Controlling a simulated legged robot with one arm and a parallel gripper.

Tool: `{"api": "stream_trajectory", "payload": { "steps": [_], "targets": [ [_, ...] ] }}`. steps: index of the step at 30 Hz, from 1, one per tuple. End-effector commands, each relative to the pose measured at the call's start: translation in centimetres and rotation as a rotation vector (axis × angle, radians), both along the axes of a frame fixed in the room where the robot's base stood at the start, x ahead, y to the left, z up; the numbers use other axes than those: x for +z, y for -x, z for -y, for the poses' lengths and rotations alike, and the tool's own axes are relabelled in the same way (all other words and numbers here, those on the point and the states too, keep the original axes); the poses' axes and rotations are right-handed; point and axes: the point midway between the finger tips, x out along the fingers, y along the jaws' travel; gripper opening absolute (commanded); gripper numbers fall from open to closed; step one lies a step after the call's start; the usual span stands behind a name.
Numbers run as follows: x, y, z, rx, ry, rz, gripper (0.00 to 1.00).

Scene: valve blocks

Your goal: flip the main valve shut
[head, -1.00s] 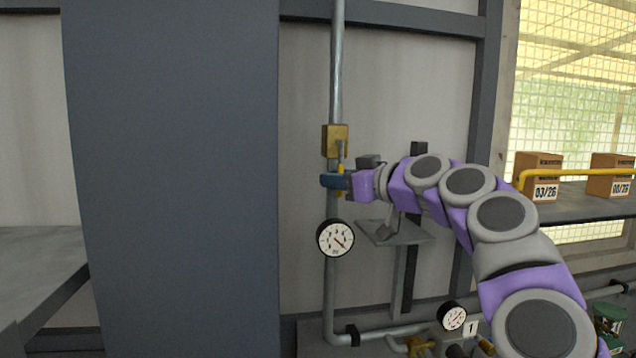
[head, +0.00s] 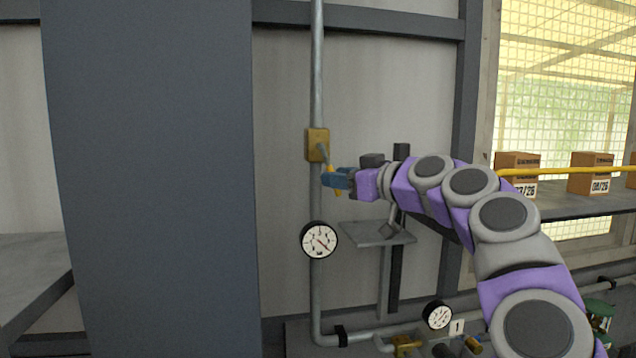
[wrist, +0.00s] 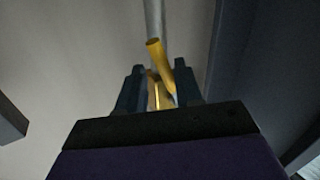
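The main valve is a brass-yellow block (head: 317,145) on the vertical grey pipe at the middle of the head view. Its yellow lever (head: 327,160) hangs from the block, slanting down to the right. My gripper (head: 332,178) is at the lever's lower end, just below and right of the block. In the wrist view the yellow lever (wrist: 160,66) passes between my two dark blue fingers (wrist: 160,88). The fingers stand apart, with a gap at the left of the lever; the right finger is close to it, and contact is unclear.
A round gauge (head: 319,241) sits on the pipe below the valve. A small grey shelf (head: 378,234) is under my wrist. A wide grey column (head: 150,180) stands at the left. Boxes (head: 590,173) and a yellow rail (head: 560,172) are at the right.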

Motion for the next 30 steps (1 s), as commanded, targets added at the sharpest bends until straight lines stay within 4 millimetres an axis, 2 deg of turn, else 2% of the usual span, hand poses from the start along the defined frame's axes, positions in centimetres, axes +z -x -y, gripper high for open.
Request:
{"api": "stream_trajectory", "payload": {
  "steps": [6, 11, 18, 30],
  "targets": [
    [-0.7, -0.3, -3.5, 0.008, 0.024, -0.007, 0.34],
    [-0.8, -0.1, -4.9, 0.012, 0.031, -0.007, 0.34],
    [-0.7, -0.1, -4.0, 0.019, 0.024, -0.009, 0.34],
    [-0.7, 0.1, -3.5, 0.017, 0.023, -0.009, 0.34]
  ]
}}
